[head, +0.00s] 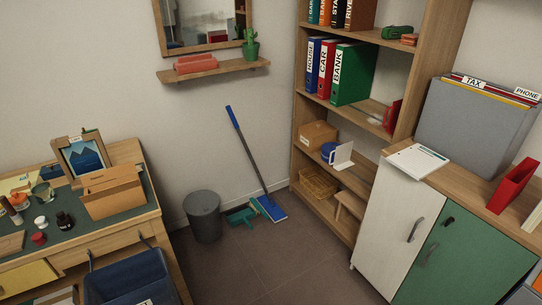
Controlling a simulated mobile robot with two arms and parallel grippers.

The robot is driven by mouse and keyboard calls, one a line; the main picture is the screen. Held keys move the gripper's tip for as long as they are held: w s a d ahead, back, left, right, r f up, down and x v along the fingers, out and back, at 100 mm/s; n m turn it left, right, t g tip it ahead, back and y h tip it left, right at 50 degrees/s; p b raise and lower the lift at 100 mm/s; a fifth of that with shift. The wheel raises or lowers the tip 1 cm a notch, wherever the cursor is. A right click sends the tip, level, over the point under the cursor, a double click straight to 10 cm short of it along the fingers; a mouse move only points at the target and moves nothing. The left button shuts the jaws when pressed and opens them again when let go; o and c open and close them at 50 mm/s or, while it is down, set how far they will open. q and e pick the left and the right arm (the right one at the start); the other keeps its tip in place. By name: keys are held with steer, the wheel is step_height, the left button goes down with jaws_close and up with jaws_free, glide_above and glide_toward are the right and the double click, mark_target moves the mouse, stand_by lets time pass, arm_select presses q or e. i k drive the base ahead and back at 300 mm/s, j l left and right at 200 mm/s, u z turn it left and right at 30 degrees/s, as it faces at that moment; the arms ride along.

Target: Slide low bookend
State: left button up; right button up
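A white L-shaped bookend (343,155) stands on a lower shelf of the wooden bookcase, right beside a blue mug (327,150). I cannot tell whether the two touch. A red bookend-like piece (391,116) stands on the shelf above, to the right of the binders, partly hidden by the bookcase side. Another red upright piece (512,186) stands on the cabinet top at the right. Neither of my grippers is in view.
A cardboard box (317,136) sits left of the mug; a wicker basket (319,182) is below. The white cabinet door (401,215) lies right of the bookcase. Floor before the bookcase is clear. A blue crate (126,272) is bottom left.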

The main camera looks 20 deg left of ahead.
mark_target(343, 152)
steer(key=u, duration=0.25)
steer(key=i+j+z, duration=0.1)
steer(key=i+z, duration=0.15)
steer(key=z, duration=0.25)
steer(key=i+j+z, duration=0.2)
steer(key=z, duration=0.25)
steer(key=i, duration=0.05)
